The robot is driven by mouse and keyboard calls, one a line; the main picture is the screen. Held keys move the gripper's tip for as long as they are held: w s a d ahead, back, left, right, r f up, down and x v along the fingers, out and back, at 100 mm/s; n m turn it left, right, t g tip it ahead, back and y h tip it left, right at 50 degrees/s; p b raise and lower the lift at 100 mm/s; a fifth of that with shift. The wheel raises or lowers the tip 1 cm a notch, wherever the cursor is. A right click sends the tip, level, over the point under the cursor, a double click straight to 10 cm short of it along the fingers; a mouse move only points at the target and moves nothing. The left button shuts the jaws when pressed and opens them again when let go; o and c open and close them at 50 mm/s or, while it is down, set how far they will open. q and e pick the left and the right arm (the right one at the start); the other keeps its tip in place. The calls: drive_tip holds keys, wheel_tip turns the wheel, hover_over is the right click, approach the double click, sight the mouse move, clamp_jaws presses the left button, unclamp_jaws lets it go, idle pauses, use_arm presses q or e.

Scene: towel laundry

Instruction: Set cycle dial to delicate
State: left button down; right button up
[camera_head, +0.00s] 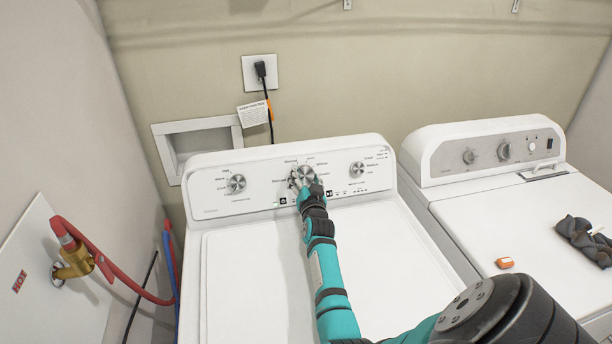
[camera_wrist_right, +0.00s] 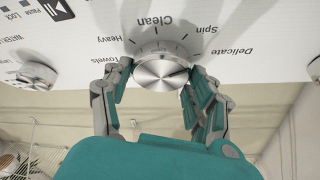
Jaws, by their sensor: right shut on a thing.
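The washer's cycle dial (camera_head: 305,173) is the silver middle knob on the control panel (camera_head: 240,204). In the right wrist view the dial (camera_wrist_right: 160,70) has labels around it, including Towels, Heavy, Clean, Spin and Delicate (camera_wrist_right: 235,51). My right gripper (camera_head: 304,182) reaches the panel from the front and is shut on the dial. In the wrist view its two fingers (camera_wrist_right: 154,85) sit on either side of the dial's rim. The dial's pointer direction is too small to tell for sure. My left gripper is not in view.
Smaller knobs stand left (camera_head: 236,184) and right (camera_head: 357,169) of the dial. Red and blue hoses (camera_head: 120,285) hang at the left.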

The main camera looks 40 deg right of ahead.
drive_tip(key=shift+a+m+g+h+p, duration=0.1)
drive_tip(key=shift+m+g+h+p, duration=0.55)
drive_tip(key=shift+m, duration=1.45)
drive_tip(key=o, duration=1.2)
drive_tip(key=shift+r, duration=5)
